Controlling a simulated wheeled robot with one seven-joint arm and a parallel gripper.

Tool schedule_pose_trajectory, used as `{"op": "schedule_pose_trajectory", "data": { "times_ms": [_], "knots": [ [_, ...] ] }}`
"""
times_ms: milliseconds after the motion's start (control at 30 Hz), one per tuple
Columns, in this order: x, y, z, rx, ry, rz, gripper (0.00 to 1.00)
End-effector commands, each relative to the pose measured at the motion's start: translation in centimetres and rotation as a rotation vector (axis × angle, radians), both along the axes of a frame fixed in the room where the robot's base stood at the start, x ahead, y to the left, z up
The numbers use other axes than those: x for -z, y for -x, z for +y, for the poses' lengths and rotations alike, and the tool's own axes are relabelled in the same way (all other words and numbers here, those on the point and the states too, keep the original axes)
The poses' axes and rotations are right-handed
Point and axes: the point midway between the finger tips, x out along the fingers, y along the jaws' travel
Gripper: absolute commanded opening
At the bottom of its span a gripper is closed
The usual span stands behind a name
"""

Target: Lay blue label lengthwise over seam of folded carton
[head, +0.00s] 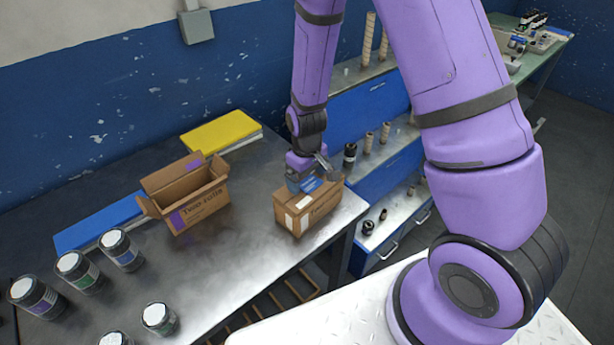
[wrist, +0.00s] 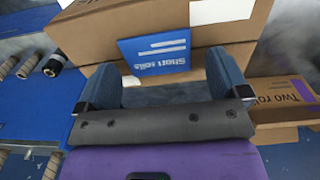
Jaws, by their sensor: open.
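The closed brown folded carton (head: 322,208) stands near the right end of the metal table, with white patches on its side. In the wrist view the carton (wrist: 95,30) fills the upper part. The blue label (wrist: 153,52), printed "Short rolls" with white bars, is at the carton's top, between and just beyond my finger ends. In the head view my gripper (head: 303,180) is over the carton.
An open carton (head: 190,200) stands left of the folded one. Several dark jars (head: 120,248) stand at the left. A blue shelf unit (head: 375,100) with rolls stands right. The table's middle is clear.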

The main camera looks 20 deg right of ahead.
Motion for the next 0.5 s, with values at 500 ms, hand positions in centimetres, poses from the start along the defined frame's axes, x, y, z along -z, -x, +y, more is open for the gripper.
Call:
{"op": "schedule_pose_trajectory", "data": {
  "times_ms": [500],
  "knots": [
    [-7.4, -0.1, 0.1, -0.001, -0.001, -0.005, 0.93]
  ]
}}
